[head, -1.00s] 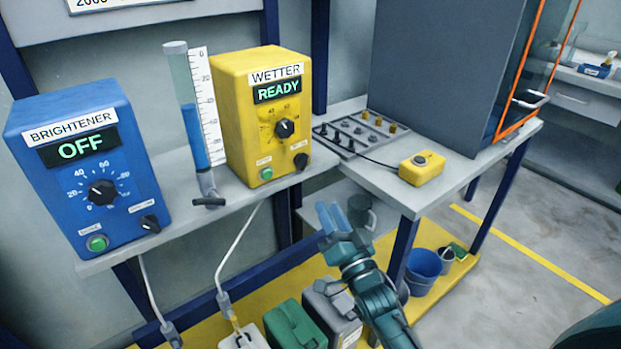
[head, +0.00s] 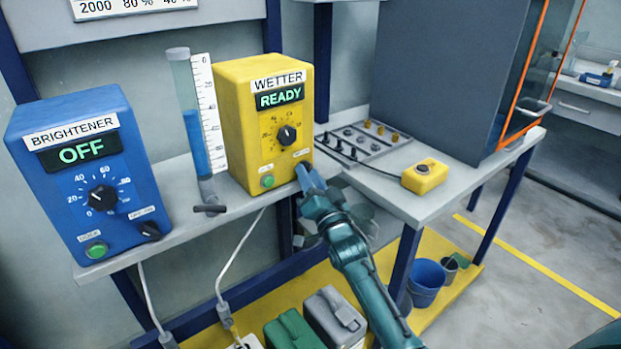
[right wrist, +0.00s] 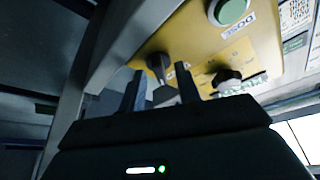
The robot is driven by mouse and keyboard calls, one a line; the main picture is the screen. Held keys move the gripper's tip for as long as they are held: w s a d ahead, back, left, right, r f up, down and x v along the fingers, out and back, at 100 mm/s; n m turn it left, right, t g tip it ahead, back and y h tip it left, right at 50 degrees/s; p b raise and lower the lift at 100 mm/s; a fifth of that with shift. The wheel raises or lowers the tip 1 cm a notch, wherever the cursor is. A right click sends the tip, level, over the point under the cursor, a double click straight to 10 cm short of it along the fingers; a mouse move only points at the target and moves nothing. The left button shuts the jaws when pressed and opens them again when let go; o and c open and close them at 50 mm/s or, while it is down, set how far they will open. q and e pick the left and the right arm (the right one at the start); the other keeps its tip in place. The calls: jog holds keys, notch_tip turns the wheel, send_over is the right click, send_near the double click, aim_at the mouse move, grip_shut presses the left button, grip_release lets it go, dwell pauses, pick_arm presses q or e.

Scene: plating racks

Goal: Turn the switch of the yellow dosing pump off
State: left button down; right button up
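The yellow dosing pump (head: 265,120) stands on the shelf, labelled WETTER, and its display (head: 280,95) reads READY. Its front has a black dial (head: 287,135) and a green button (head: 268,181). My right gripper (head: 306,178) is at the lower right corner of the pump's front and hides the small black switch in the head view. In the right wrist view the switch (right wrist: 158,66) shows just beyond and between the fingertips of my open right gripper (right wrist: 161,88). I cannot tell whether the fingers touch it. My left gripper is not in view.
A blue pump (head: 85,170) labelled BRIGHTENER, display OFF, stands at left. A glass cylinder (head: 192,120) with a scale stands between the pumps. A yellow button box (head: 425,176) and a tray of connectors (head: 355,140) lie on the right bench. Canisters (head: 335,315) stand below.

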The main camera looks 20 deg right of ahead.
jog(key=shift+c, duration=0.4)
grip_shut()
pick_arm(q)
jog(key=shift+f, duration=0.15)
pick_arm(e)
jog(key=shift+f+n, duration=0.1)
jog(key=shift+n, duration=0.3)
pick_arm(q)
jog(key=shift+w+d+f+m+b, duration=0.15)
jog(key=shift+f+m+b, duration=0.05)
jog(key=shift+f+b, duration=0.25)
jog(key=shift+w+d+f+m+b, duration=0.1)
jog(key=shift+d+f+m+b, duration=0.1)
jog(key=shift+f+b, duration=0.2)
pick_arm(e)
jog(key=shift+w+d+n+g+y, duration=0.15)
jog(key=shift+n+g+y, duration=0.4)
jog(key=shift+n+y, duration=1.85)
jog(key=shift+s+d+n+g+y, duration=0.1)
jog(key=shift+n+g+y, duration=0.5)
jog(key=shift+n, duration=3.45)
jog(key=shift+w+d+n+g+y, duration=0.15)
jog(key=shift+n+g+y, duration=0.3)
jog(key=shift+n+y, duration=2)
jog(key=shift+s+n+h, duration=0.1)
jog(key=shift+n+h, duration=0.65)
jog(key=shift+n, duration=0.25)
